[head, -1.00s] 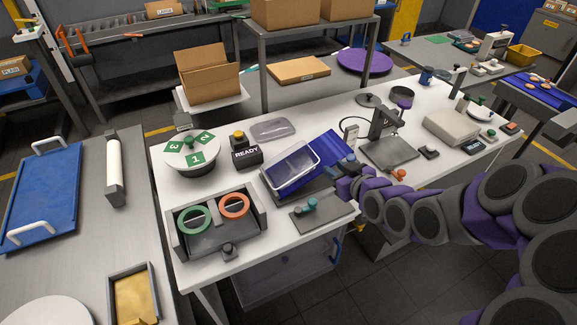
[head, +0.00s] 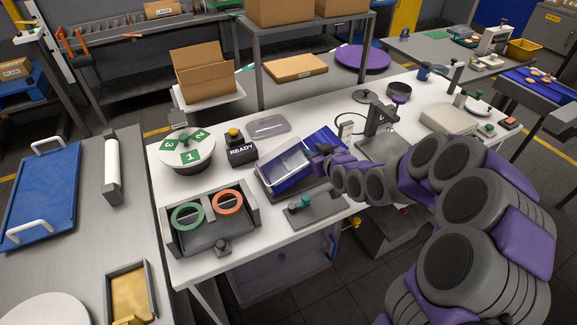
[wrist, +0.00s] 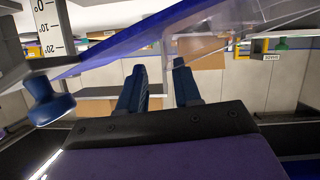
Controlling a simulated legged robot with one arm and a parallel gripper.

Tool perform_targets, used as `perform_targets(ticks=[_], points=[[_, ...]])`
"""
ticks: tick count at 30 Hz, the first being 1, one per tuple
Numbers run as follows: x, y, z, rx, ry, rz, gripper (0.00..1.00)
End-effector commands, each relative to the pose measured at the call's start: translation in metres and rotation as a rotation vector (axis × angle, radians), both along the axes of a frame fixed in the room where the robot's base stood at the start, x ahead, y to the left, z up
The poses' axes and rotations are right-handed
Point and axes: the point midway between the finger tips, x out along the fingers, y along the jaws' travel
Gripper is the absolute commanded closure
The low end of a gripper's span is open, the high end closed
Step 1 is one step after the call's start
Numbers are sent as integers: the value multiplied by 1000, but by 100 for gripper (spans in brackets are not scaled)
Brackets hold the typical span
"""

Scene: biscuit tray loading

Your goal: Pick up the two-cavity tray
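The clear two-cavity tray (head: 284,167) lies tilted on a blue sloped stand (head: 325,139) on the white table in the head view. My gripper (head: 318,157) is at the right edge of the tray in the head view. In the wrist view, my gripper (wrist: 158,70) has its two dark blue fingers apart, with background visible between them. Whether a finger touches the tray cannot be told.
A READY button box (head: 240,148) and a numbered turntable (head: 187,149) stand left of the tray. A holder with green and orange rings (head: 210,232) is in front. A teal-knobbed plate (head: 318,208) lies near the front edge. A press (head: 379,120) stands at right.

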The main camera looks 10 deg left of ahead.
Motion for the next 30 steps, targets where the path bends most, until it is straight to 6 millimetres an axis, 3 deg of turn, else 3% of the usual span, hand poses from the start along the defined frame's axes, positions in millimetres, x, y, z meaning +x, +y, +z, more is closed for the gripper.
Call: perform_targets(ticks=[7,17,27,30], points=[[23,22,-14,-7,0,4,67],[27,17,-14,0,3,2,67],[27,21,-15,-4,2,3,99],[27,22,-16,-5,3,3,100]])
